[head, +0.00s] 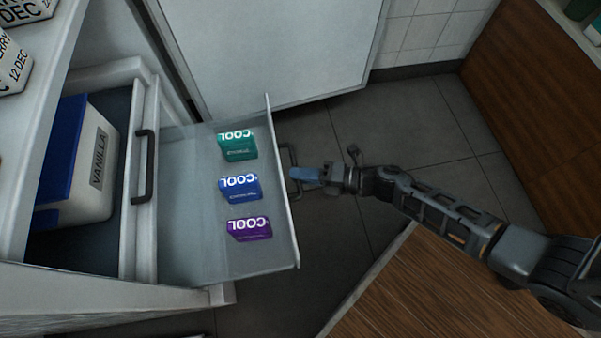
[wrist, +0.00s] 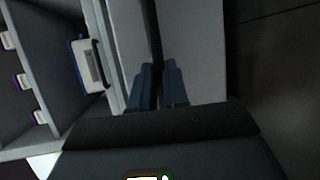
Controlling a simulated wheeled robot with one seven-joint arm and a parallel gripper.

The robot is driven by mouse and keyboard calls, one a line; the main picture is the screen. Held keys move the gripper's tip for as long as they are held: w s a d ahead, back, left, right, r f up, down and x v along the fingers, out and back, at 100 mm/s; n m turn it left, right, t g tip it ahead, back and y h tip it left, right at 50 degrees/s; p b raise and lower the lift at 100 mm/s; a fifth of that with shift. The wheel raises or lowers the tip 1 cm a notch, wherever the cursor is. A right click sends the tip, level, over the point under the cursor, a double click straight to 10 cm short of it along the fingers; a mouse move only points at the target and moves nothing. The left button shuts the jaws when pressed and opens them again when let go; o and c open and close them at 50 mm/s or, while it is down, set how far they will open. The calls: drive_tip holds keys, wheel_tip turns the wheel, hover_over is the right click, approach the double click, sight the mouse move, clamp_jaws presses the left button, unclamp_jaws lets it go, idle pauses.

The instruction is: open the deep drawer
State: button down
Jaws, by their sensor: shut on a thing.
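I cannot tell from a label which drawer is the deep one.
The packs marked COOL are teal (head: 237,147), blue (head: 240,189) and purple (head: 249,230). A white door panel (head: 270,50) stands at the back. A wooden top (head: 440,295) lies at the lower right. Grey tiled floor (head: 420,120) is clear behind my arm.

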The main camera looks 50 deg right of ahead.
drive_tip(key=shift+d, duration=0.1)
drive_tip(key=c, duration=1.1)
unclamp_jaws()
drive_tip(key=shift+c, duration=0.2)
drive_tip(key=shift+s, duration=0.1)
drive_tip(key=p+v, duration=0.1)
drive_tip(key=v, duration=0.6)
drive_tip(key=shift+s+d+p, duration=0.2)
drive_tip(key=shift+s+p, duration=0.05)
drive_tip(key=shift+p, duration=0.1)
drive_tip(key=s+a+r+m+t+h, duration=0.1)
drive_tip(key=s+a+r+m+h, duration=0.15)
drive_tip(key=s+r+m, duration=0.55)
drive_tip(key=s+a+r+m+h, duration=0.2)
drive_tip(key=s+r+m+h, duration=0.1)
drive_tip(key=r+m, duration=0.7)
drive_tip(key=s+a+r+m+t+h, duration=0.1)
drive_tip(key=s+a+r+m+h, duration=0.2)
drive_tip(key=s+r+m, duration=0.6)
wheel_tip(320, 180, up, 32)
drive_tip(key=w+n+p, duration=0.1)
drive_tip(key=w+p, duration=0.2)
drive_tip(key=p, duration=2.6)
drive_tip(key=shift+f+p, duration=0.25)
drive_tip(key=shift+p, duration=0.1)
